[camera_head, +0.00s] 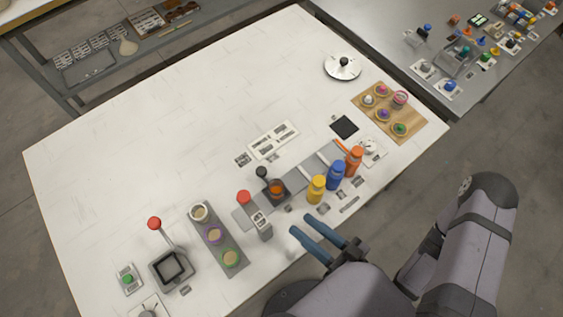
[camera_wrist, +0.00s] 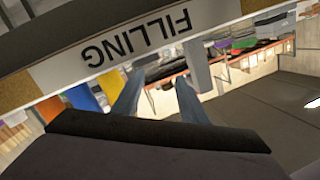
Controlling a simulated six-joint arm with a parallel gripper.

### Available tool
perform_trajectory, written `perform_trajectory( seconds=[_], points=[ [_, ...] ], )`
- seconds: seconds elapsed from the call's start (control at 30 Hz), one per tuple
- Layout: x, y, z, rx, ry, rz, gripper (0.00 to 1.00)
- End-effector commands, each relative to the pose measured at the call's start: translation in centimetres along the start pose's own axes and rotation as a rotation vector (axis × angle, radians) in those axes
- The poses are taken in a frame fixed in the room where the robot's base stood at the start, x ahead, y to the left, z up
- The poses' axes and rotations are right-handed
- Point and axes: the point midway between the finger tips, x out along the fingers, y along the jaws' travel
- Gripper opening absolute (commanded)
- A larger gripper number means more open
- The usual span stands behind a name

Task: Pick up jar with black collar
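A grey tray (camera_head: 208,225) holds three round jars in a row at the front left of the white table. The jar at its far end (camera_head: 200,213) has a pale top and a dark rim that looks like a black collar. The middle jar (camera_head: 215,234) has a purple ring and the near jar (camera_head: 231,258) a green one. My gripper (camera_head: 314,223) is over the table's front edge, well to the right of the tray. Its two blue fingers are apart with nothing between them. They also show in the wrist view (camera_wrist: 158,92), where no jar can be made out.
Yellow (camera_head: 316,190), blue (camera_head: 336,176) and orange (camera_head: 354,162) bottles stand just beyond my gripper. A red-topped device (camera_head: 244,198) and a dark-handled one (camera_head: 277,189) stand between them and the tray. A wooden board (camera_head: 418,122) holds several small items. The table's far left is clear.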

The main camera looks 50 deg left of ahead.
Motion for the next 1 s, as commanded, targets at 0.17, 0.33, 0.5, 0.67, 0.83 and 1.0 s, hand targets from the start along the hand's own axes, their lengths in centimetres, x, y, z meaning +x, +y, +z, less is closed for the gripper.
perform_trajectory(
  seconds=[0.17,0.33,0.5,0.67,0.83,1.0],
  points=[
    [1.8,0.2,-0.1,-0.222,0.033,-0.008,0.39],
    [3.1,0.9,-1.4,-0.428,0.081,0.010,0.39],
    [3.5,1.1,-2.1,-0.503,0.101,0.019,0.39],
    [3.9,1.0,-2.2,-0.506,0.101,0.018,0.39],
    [4.8,1.0,-2.3,-0.504,0.098,0.017,0.39],
    [5.5,1.0,-2.4,-0.503,0.101,0.018,0.39]
  ],
)
